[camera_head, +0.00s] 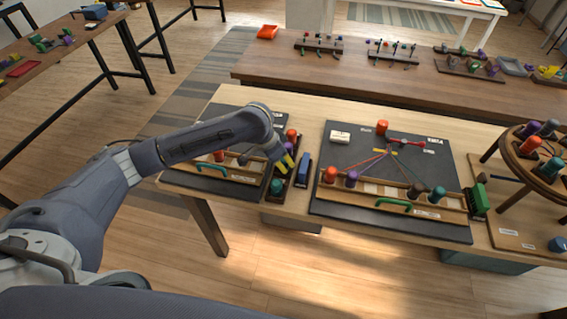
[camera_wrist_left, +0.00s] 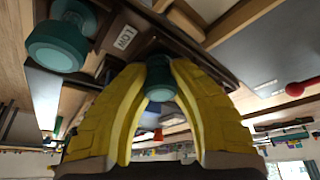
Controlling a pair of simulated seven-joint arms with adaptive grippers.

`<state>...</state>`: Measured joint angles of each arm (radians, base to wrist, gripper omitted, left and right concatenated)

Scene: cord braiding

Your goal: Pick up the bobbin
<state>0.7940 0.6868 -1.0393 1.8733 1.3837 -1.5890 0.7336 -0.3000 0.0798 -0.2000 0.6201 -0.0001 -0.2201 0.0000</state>
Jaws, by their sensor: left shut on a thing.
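My left gripper (camera_head: 286,163) reaches over a narrow dark rack (camera_head: 284,196) left of the main board. In the left wrist view its yellow fingers (camera_wrist_left: 160,100) are shut on a dark teal bobbin (camera_wrist_left: 160,78). The fingers hide this bobbin in the head view. I cannot tell whether it is clear of the rack. A second teal bobbin (camera_head: 276,187) stands at the near end of the rack and shows large in the left wrist view (camera_wrist_left: 54,46). An orange-red bobbin (camera_head: 291,134) is at the far end. My right gripper is not in view.
A blue block (camera_head: 302,170) sits just right of the rack. The black board (camera_head: 340,215) carries bobbins, stretched cords and a green-handled wooden rack (camera_head: 392,202). A round bobbin stand (camera_head: 540,165) is at the right. A smaller board lies under my left arm.

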